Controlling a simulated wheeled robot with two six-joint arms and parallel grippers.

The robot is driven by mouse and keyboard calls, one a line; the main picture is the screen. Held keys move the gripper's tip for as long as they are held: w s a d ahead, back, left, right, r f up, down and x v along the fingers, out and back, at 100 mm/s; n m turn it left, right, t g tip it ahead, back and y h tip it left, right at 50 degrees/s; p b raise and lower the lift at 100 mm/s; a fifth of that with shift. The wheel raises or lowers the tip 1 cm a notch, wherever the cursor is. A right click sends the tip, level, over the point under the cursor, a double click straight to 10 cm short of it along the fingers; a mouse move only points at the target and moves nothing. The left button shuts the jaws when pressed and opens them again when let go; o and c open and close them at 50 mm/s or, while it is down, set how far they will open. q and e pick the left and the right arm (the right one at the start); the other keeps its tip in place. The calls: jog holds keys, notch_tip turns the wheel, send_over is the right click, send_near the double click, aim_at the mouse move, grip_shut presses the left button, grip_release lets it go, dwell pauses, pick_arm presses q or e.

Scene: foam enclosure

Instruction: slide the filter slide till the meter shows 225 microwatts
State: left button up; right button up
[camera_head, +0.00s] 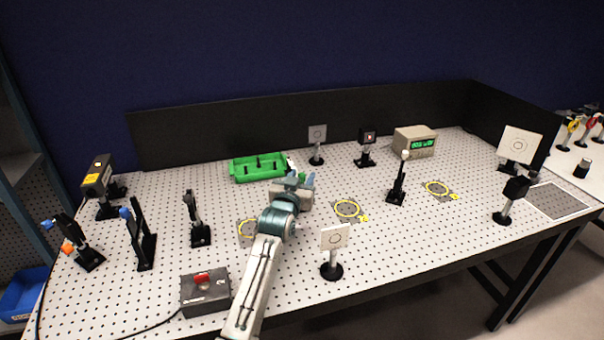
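The meter (415,142) is a beige box with a lit green display at the back right; its digits are too small to read surely. I cannot tell surely which part is the filter slide. A tall black mount with a blue knob (140,235) and a slim dark post mount (197,220) stand at the left of the board. My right gripper is not in view.
A grey box with a red switch (205,292) sits at the front left. A white target card (335,238) stands right of my forearm. Yellow rings (348,209) mark the board. A yellow-labelled black box (98,177) stands at the far left. Black panels line the back.

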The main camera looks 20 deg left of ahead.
pick_arm(q)
jog(key=shift+w+r, duration=0.1)
jog(key=shift+w, duration=0.25)
jog(key=shift+c, duration=0.2)
grip_shut()
jog(key=shift+s+d+p, duration=0.35)
jog(key=shift+s+p, duration=0.05)
jog(key=shift+s, duration=0.1)
jog(key=shift+s+d+p, duration=0.2)
jog(key=shift+s+d, duration=0.15)
jog(key=shift+s, duration=0.2)
jog(key=shift+s+d+p, duration=0.15)
jog(key=shift+s+d, duration=0.15)
jog(key=shift+s, duration=0.2)
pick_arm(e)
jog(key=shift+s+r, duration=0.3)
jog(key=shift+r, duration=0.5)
pick_arm(q)
jog(key=shift+o, duration=0.2)
grip_release()
